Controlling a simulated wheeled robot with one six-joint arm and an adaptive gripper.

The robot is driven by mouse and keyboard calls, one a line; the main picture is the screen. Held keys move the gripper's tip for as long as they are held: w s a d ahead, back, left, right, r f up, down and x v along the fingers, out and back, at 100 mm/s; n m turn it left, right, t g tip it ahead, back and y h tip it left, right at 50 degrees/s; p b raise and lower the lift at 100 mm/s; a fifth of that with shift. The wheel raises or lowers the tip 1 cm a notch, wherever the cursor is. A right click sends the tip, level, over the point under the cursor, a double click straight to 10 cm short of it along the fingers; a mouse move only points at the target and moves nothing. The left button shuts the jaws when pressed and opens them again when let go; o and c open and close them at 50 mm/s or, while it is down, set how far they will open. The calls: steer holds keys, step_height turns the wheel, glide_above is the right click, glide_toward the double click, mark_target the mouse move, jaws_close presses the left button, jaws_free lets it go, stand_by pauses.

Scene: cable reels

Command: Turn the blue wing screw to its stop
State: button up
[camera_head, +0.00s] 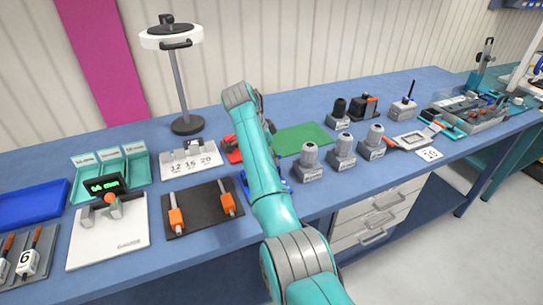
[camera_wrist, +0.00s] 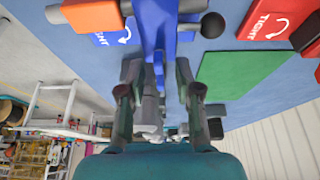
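The blue wing screw (camera_wrist: 159,68) shows at the centre of the wrist view, below a larger blue body (camera_wrist: 158,20). My gripper (camera_wrist: 157,75) has its two fingers apart, one on each side of the narrow blue wing. Gaps show between the wing and the fingertips, so it looks open and not touching. In the head view my arm hides the gripper and most of the blue device; only blue edges (camera_head: 285,187) show beside the arm.
A blue plate marked TIGHT with an arrow (camera_wrist: 118,38) lies by an orange block (camera_wrist: 92,15). A red TIGHT plate (camera_wrist: 270,24) and a green mat (camera_wrist: 243,75) are close by. A dark ball knob (camera_wrist: 212,25) sticks out near the gripper. Several grey-capped posts (camera_head: 310,157) stand right of the arm.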

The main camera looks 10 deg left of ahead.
steer(key=shift+r, duration=0.1)
steer(key=v, duration=0.7)
steer(key=shift+s+a+r, duration=0.1)
steer(key=shift+a+r, duration=0.05)
